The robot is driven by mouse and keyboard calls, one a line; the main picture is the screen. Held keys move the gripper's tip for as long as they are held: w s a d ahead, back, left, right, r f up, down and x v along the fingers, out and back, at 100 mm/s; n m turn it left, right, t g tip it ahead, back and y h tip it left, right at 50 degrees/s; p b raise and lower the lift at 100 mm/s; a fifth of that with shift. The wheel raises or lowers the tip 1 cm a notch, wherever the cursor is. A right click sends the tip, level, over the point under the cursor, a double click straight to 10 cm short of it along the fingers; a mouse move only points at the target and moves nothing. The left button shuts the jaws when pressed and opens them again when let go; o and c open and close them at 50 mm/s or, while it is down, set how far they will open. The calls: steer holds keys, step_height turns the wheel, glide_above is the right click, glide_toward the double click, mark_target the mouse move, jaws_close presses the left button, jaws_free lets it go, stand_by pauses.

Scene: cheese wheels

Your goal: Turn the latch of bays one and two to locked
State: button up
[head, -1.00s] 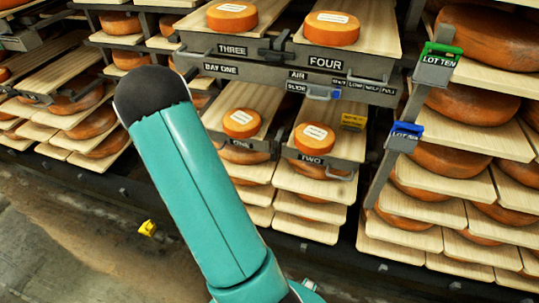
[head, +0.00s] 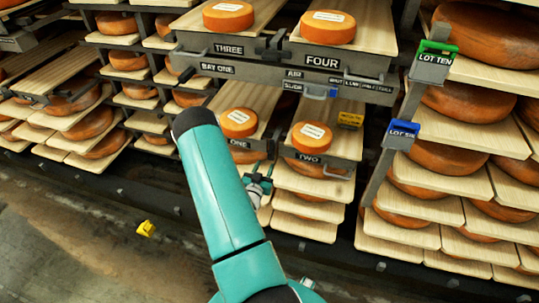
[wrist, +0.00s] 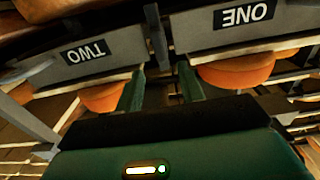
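The boards labelled ONE (head: 240,144) and TWO (head: 312,158) sit side by side, each with an orange cheese wheel on top. Their labels appear upside down in the wrist view, ONE (wrist: 243,15) at right and TWO (wrist: 86,52) at left. A dark upright bar (wrist: 157,38) stands in the gap between them; I cannot tell whether it is the latch or which way a latch is turned. My gripper (head: 258,186) is just below and in front of that gap. In the wrist view, my gripper's (wrist: 160,90) two green fingers are apart, with nothing seen between them.
A grey rail (head: 310,82) labelled BAY ONE, with a slider handle, runs above, under boards THREE and FOUR. A yellow tag (head: 350,119) hangs at right. A blue LOT SIX tag (head: 402,130) is on the post. A yellow object (head: 146,229) lies on the open floor.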

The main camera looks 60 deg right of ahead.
mark_target(269, 155)
steer(key=d, duration=0.5)
steer(key=w+d, duration=0.1)
steer(key=d, duration=0.1)
steer(key=shift+w+d, duration=0.1)
steer(key=shift+d, duration=0.15)
jaws_close()
